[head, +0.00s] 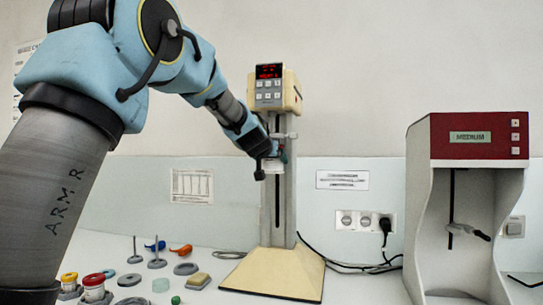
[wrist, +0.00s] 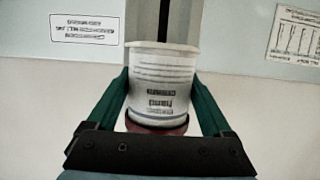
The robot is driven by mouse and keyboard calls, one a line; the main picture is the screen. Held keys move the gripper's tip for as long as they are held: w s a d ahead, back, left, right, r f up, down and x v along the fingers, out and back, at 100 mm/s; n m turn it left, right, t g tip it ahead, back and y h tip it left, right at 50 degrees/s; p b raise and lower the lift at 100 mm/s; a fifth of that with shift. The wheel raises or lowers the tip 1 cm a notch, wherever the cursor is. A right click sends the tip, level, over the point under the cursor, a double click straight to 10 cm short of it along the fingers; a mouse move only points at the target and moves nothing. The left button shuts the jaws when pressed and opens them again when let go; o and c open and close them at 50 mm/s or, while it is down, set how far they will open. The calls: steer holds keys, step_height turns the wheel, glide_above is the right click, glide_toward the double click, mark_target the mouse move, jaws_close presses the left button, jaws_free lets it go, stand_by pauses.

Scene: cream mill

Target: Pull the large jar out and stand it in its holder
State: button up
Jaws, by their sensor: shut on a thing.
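My gripper (head: 271,163) is shut on a white jar (wrist: 161,80) with printed lines and a reddish end, one green finger on each side in the wrist view. In the head view the jar (head: 273,168) is small and partly covered by my gripper. It is high off the bench, in front of the upright column of the cream mixer (head: 277,240). I cannot tell whether it touches the mixer. Several grey round holders stand on the bench, one of them empty (head: 186,268); I cannot tell which belongs to this jar.
A jar with a red lid (head: 93,287) and one with a yellow lid (head: 69,283) stand at front left. Small tools, discs and a sponge (head: 197,280) lie near them. A red and grey machine (head: 475,138) stands at right. Cables run behind the mixer.

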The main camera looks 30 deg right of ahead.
step_height(320, 180, down, 8)
steer(key=b, duration=0.7)
steer(key=shift+r, duration=0.2)
stand_by(0.8)
steer(key=s+a+b, duration=0.1)
steer(key=s+a, duration=0.6)
steer(key=shift+s+b, duration=0.2)
steer(key=shift+b, duration=0.2)
stand_by(1.2)
steer(key=shift+w+d, duration=0.1)
